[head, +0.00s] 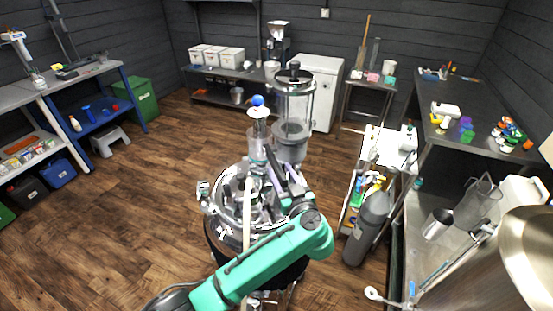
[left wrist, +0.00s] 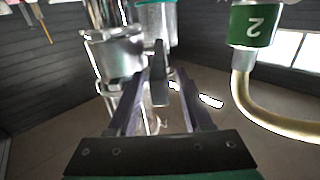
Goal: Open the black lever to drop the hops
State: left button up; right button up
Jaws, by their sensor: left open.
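A shiny metal kettle (head: 225,215) stands on the floor in the middle of the head view. On its top are metal fittings and an upright clear tube (head: 260,135) capped by a blue ball. My left gripper (head: 275,168) reaches over the kettle top, close to these fittings. In the left wrist view its two fingers (left wrist: 160,95) are apart. A dark upright bar, probably the black lever (left wrist: 159,75), shows between the fingers, beside metal pipework (left wrist: 115,55). I cannot tell whether the fingers touch it. My right gripper is not in view.
A clear cylinder with a black lid (head: 294,105) stands just behind the kettle top. A grey gas cylinder (head: 369,228) stands at the right. The floor (head: 130,210) at left is clear.

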aim_at(276, 163)
pick_arm(q)
jog(key=x, duration=0.3)
jog(key=shift+w+d, duration=0.2)
jog(key=shift+w+a, duration=0.2)
jog(key=shift+a, duration=0.3)
jog(key=shift+d, duration=0.15)
grip_shut()
dwell(0.6)
